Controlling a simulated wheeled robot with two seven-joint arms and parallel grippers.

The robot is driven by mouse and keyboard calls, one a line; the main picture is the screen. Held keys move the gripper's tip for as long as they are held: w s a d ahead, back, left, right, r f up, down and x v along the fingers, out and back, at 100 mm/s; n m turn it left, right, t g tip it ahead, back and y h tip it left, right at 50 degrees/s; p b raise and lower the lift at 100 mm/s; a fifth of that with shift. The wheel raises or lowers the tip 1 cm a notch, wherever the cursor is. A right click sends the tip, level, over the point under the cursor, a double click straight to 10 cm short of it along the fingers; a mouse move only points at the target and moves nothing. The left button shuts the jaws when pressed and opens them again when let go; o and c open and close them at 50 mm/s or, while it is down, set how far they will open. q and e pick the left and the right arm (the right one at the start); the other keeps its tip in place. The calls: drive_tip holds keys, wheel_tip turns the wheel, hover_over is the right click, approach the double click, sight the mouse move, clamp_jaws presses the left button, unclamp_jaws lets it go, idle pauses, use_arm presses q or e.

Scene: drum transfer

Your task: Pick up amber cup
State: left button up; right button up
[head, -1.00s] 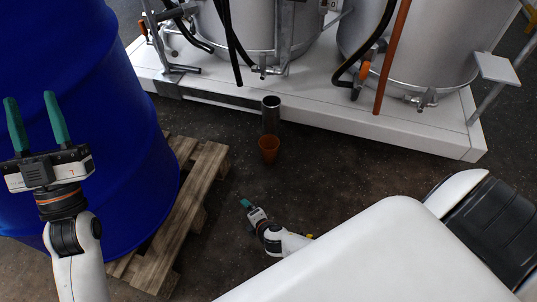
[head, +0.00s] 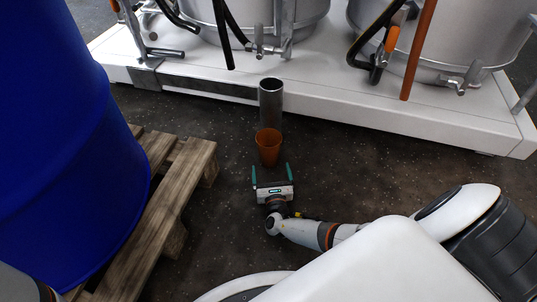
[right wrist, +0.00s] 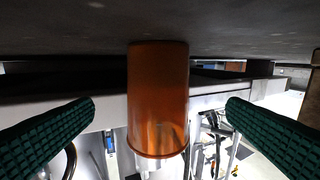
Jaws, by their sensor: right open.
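The amber cup (head: 268,146) stands upright on the dark floor, in front of a grey metal tube. In the right wrist view the amber cup (right wrist: 158,95) is centred between the two green fingers, with a gap on each side. That view looks upside down, with the floor at the top. My right gripper (head: 271,173) is low near the floor, open and empty, just on the near side of the cup. Its fingers point at the cup and do not touch it. My left gripper is out of view.
The metal tube (head: 270,103) stands close behind the cup. Beyond it is a white platform (head: 355,112) carrying steel tanks. A wooden pallet (head: 180,190) with a large blue drum (head: 70,140) is at the left. The floor right of the cup is clear.

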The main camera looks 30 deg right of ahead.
sight(270, 160)
drive_tip(key=b+x, duration=0.1)
drive_tip(key=x, duration=0.3)
drive_tip(key=shift+f+b, duration=0.1)
drive_tip(key=shift+b, duration=0.3)
drive_tip(key=b+x, duration=0.3)
drive_tip(key=x, duration=0.1)
drive_tip(key=shift+w+d, duration=0.1)
drive_tip(key=shift+d, duration=0.05)
drive_tip(key=shift+w+d+b, duration=0.25)
drive_tip(key=shift+w+b, duration=0.05)
drive_tip(key=shift+w, duration=0.1)
drive_tip(key=shift+r, duration=0.2)
drive_tip(key=c, duration=1.2)
drive_tip(key=shift+r, duration=0.1)
